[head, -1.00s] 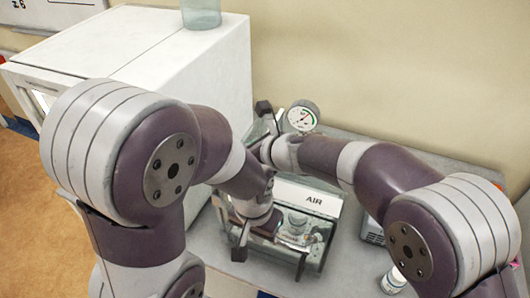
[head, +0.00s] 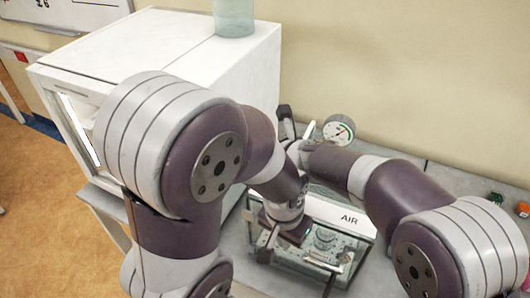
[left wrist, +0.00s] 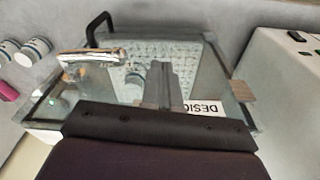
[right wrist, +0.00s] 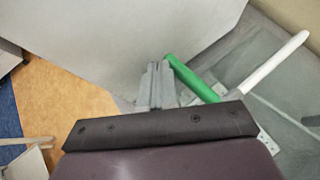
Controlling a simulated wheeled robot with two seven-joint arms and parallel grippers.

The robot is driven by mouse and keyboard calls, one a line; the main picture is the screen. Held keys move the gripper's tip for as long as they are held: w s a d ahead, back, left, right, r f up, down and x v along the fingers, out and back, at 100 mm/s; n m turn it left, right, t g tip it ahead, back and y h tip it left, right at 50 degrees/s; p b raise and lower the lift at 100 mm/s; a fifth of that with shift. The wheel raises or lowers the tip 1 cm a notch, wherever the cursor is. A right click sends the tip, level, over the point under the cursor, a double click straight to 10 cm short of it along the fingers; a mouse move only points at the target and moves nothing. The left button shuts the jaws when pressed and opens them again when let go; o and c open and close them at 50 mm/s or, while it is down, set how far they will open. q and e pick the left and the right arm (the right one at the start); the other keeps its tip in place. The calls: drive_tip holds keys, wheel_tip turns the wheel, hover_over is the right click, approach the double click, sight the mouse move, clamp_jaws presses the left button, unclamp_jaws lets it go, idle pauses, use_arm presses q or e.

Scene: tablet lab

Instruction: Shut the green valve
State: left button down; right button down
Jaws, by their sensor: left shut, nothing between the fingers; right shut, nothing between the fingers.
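The green valve lever (right wrist: 192,78) is a straight green bar in the right wrist view, slanting beside a white lever (right wrist: 275,62). My right gripper (right wrist: 156,88) is shut and empty, its fingertips just left of the green lever; I cannot tell whether they touch. In the head view my right gripper (head: 286,115) is left of the gauge (head: 340,129), and the green lever is hidden. My left gripper (left wrist: 160,85) is shut and empty over a glass box (left wrist: 215,62). In the head view my left gripper (head: 264,246) is mostly blurred against the box.
A big white cabinet (head: 120,55) stands left of the valves, with a clear jar (head: 233,18) on top. White containers (left wrist: 36,47) lie beside the box. Small green (head: 495,198) and orange things are at far right.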

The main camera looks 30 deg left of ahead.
drive_tip(key=shift+w+a, duration=0.1)
drive_tip(key=shift+w, duration=0.15)
idle(0.5)
drive_tip(key=shift+w, duration=0.1)
